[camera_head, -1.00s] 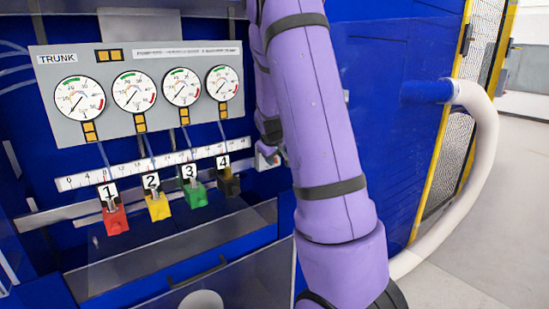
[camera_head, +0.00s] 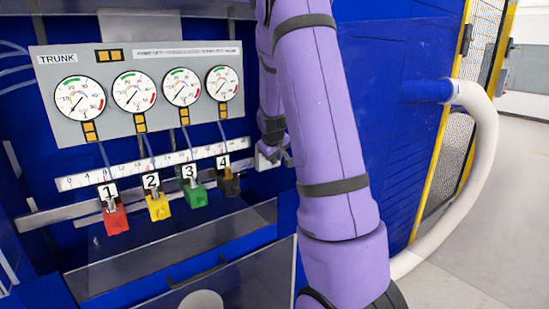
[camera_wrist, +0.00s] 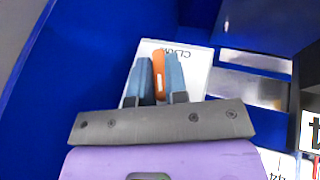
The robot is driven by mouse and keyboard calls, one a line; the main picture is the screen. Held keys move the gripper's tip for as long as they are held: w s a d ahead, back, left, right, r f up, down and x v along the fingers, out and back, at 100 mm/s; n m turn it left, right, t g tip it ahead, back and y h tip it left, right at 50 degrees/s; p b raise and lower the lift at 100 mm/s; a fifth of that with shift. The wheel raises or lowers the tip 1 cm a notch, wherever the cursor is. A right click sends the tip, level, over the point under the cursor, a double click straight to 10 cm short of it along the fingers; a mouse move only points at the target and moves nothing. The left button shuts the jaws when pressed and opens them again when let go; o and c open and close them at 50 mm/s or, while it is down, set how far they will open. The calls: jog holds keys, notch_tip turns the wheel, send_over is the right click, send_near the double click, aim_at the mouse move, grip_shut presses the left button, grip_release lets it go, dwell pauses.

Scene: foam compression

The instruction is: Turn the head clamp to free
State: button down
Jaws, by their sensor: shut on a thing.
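The head clamp shows in the wrist view as an orange lever (camera_wrist: 159,66) on a white plate (camera_wrist: 198,80). The plate bears partly hidden lettering, upside down in this view. My gripper (camera_wrist: 158,61) has its two blue fingers on either side of the lever and is shut on it. In the head view a small part of the white plate (camera_head: 266,162) shows left of my arm. My arm hides the lever and most of the fingers there.
A grey gauge panel (camera_head: 150,120) marked TRUNK holds several dials. Below it are a ruled scale (camera_head: 75,182) and coloured numbered blocks, such as the red one (camera_head: 116,221). A white hose (camera_head: 487,160) curves at the right. Blue walls surround the clamp.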

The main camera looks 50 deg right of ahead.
jog(key=shift+s+d+f+y, duration=0.1)
jog(key=shift+s+f+y, duration=0.05)
jog(key=shift+y, duration=1.15)
jog(key=c, duration=1.1)
grip_release()
jog(key=shift+c, duration=0.2)
jog(key=shift+t, duration=0.3)
jog(key=v, duration=1.1)
jog(key=shift+w, duration=0.2)
